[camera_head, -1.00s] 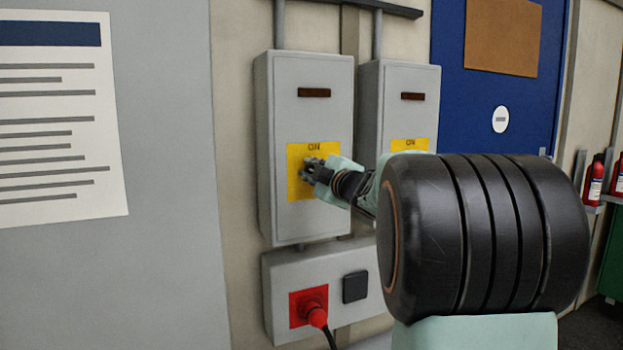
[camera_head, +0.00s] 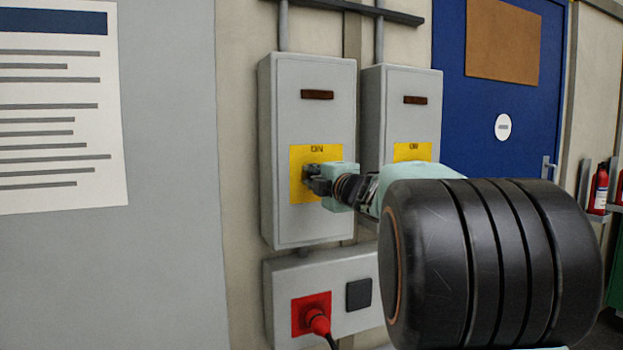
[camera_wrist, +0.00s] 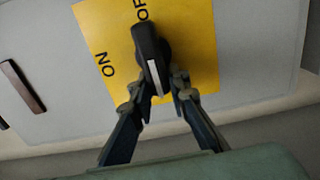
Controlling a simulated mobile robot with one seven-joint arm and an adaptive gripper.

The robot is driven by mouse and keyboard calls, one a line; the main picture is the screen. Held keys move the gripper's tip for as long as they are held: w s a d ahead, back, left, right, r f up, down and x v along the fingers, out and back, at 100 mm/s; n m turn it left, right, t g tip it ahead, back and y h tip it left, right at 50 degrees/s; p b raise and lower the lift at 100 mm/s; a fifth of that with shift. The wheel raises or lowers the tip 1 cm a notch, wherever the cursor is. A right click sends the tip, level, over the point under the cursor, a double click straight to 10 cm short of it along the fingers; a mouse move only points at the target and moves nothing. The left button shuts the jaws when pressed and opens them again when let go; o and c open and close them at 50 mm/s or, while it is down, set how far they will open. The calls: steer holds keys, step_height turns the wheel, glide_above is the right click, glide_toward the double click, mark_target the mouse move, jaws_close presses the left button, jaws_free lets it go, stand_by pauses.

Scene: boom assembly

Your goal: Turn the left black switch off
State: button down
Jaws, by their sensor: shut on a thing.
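The left grey switch box (camera_head: 330,225) carries a yellow plate (camera_head: 300,158) marked ON at its top. My gripper (camera_head: 312,180) is at this plate and hides the switch in the head view. In the wrist view, the black switch handle (camera_wrist: 147,40) has a white stripe and sits on the yellow plate (camera_wrist: 195,50). The handle runs roughly up and down there, its upper end beside the partly covered OFF letters; ON is to its left. My gripper's fingers (camera_wrist: 163,85) are shut on the handle's lower end, one on each side.
A second grey switch box (camera_head: 410,110) stands close on the right, partly behind my arm. Below is a socket box (camera_head: 350,262) with a red plug (camera_head: 318,320). A blue door (camera_head: 515,110) and fire extinguisher (camera_head: 599,190) are farther right.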

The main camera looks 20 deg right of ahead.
steer(key=shift+d+f, duration=0.15)
steer(key=c, duration=1.9)
jaws_free()
steer(key=shift+o, duration=0.3)
steer(key=s, duration=0.7)
steer(key=shift+s, duration=0.25)
steer(key=shift+d, duration=0.1)
